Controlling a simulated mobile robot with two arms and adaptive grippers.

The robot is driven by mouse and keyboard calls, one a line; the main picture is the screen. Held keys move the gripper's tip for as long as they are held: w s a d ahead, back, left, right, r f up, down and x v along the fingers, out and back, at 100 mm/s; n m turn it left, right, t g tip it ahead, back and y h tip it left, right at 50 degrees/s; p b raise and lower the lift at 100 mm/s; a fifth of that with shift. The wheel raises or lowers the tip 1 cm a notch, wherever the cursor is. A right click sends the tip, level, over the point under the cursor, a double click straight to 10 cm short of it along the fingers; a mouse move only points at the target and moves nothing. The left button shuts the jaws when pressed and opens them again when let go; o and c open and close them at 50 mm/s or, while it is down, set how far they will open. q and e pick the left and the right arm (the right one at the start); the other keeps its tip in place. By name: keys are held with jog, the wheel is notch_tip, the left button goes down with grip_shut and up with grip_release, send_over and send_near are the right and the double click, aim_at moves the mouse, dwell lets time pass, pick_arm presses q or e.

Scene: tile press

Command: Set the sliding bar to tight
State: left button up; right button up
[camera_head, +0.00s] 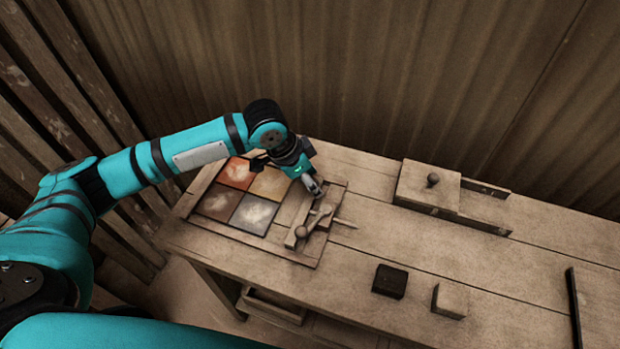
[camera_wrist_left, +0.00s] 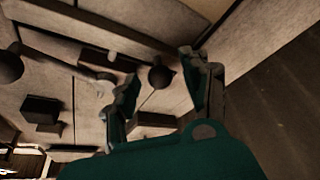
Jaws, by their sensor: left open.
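The tile press (camera_head: 223,233) is a wooden frame at the bench's left end, holding several coloured tiles (camera_head: 255,213). The sliding bar (camera_head: 299,217) is a wooden strip along the right side of the tiles. A round knob (camera_head: 301,232) stands near its front end, and a thin rod sticks out to the right. My left gripper (camera_head: 316,188) is low over the bar's far end; contact cannot be told. In the wrist view my left gripper (camera_wrist_left: 160,68) has its fingers spread, with a dark round knob (camera_wrist_left: 160,78) showing between or beyond them. My right gripper is out of view.
A dark block (camera_head: 389,281) and a lighter wooden block (camera_head: 450,300) lie right of the press. A wooden box with a knob (camera_head: 428,187) stands at the back. A dark strip (camera_head: 574,308) lies far right. Bare bench surface separates these.

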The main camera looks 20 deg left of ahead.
pick_arm(q)
grip_shut()
dwell(0.3)
jog(key=a+p, duration=0.2)
jog(key=a, duration=0.2)
jog(key=shift+a+r, duration=0.1)
jog(key=shift+r, duration=0.05)
jog(key=shift+w+a, duration=0.1)
jog(key=shift+a, duration=0.2)
jog(key=shift+d, duration=0.1)
grip_release()
